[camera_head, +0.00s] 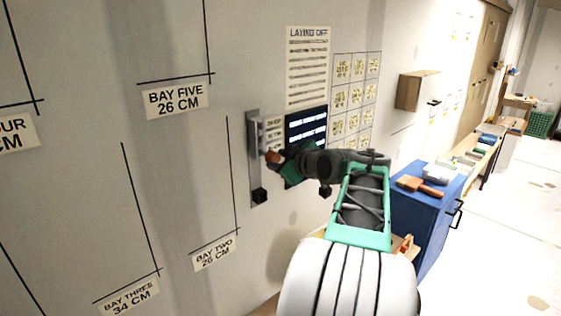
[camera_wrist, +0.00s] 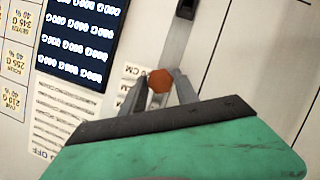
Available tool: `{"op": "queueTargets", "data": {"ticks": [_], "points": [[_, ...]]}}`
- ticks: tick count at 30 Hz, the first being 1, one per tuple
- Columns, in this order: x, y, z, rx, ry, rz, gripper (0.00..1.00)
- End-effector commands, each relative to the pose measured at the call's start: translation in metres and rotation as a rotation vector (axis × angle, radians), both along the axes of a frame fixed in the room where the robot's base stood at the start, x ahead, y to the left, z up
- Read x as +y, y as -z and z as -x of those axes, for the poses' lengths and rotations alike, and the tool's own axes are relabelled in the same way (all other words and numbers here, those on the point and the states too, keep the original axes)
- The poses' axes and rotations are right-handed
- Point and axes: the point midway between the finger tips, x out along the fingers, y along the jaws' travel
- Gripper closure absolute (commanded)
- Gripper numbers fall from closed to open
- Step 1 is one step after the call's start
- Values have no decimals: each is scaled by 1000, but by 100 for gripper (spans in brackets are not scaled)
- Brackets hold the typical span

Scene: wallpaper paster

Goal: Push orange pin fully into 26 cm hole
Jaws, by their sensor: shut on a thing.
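The orange pin (camera_wrist: 159,81) is at the metal rail on the wall, its hexagonal head facing the wrist camera. My gripper (camera_wrist: 160,84) is shut on the pin, with one finger on each side of the head. In the head view the orange pin (camera_head: 273,156) shows at my gripper (camera_head: 279,160), against the rail (camera_head: 254,150). The hole is hidden behind the pin and fingers, so I cannot tell how deep the pin sits. The label strip beside the rail shows "CM", partly covered by the finger.
A black block (camera_head: 260,195) sits at the rail's lower end. A dark panel (camera_head: 306,127) and a notice (camera_head: 308,65) are on the wall to the right. A blue cabinet (camera_head: 424,215) with tools on top stands right of my arm. A wooden box (camera_head: 415,91) projects from the wall.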

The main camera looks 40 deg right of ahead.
Motion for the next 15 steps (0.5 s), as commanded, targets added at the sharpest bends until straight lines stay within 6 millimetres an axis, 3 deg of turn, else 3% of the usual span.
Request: {"op": "queueTargets", "data": {"ticks": [15], "points": [[1, 0, -13, -1, -1, 1, 100]]}}
